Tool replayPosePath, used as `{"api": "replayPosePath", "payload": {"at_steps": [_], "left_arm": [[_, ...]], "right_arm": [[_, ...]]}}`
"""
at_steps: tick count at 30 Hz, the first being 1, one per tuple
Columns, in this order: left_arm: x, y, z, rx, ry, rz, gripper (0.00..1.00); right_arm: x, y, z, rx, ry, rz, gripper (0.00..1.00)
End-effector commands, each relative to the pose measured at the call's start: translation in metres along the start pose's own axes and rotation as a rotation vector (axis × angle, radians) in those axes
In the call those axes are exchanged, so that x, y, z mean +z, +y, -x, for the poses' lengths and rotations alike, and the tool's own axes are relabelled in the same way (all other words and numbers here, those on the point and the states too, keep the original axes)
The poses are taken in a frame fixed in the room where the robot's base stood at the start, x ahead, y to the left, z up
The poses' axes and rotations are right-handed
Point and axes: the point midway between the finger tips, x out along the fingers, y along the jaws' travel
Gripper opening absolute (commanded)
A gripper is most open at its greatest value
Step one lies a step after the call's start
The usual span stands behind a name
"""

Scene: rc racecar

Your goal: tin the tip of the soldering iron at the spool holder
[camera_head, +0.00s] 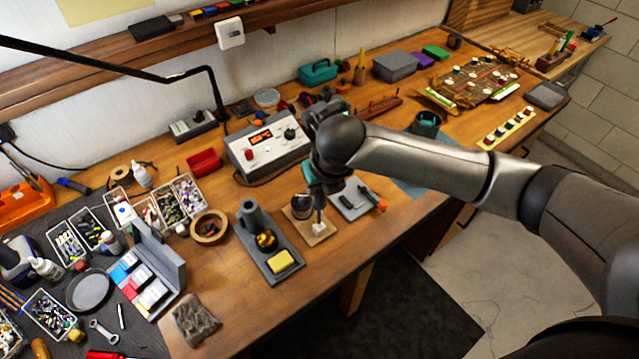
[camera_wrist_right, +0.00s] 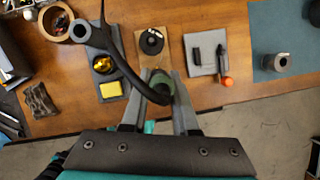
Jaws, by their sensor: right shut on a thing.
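My right gripper (camera_wrist_right: 160,82) is shut on the soldering iron (camera_wrist_right: 159,92), seen nearly end-on between the fingers in the right wrist view, with its dark cable (camera_wrist_right: 118,55) running up and left. In the head view my right gripper (camera_head: 321,195) hangs over the front of the bench, by the spool holder. The spool holder is a small wooden board (camera_head: 308,234) with a dark spool (camera_head: 301,205); its spool also shows just beyond the fingers in the wrist view (camera_wrist_right: 151,41). The iron's tip is not clear. My left gripper is not in view.
Left of the spool holder is a grey iron stand (camera_head: 251,218) with brass wool (camera_head: 266,240) and a yellow sponge (camera_head: 280,261). On the right lies a grey pad (camera_head: 349,198) with an orange-ended tool (camera_head: 381,205). The soldering station (camera_head: 268,146) stands behind.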

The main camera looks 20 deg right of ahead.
Motion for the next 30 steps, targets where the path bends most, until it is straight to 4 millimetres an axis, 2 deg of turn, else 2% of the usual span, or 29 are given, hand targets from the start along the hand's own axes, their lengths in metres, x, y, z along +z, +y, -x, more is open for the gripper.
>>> {"api": "replayPosePath", "payload": {"at_steps": [30], "left_arm": [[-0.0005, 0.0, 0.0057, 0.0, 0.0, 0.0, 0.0]], "right_arm": [[-0.0021, 0.0003, -0.0007, 0.0, 0.006, 0.0, 0.0]]}}
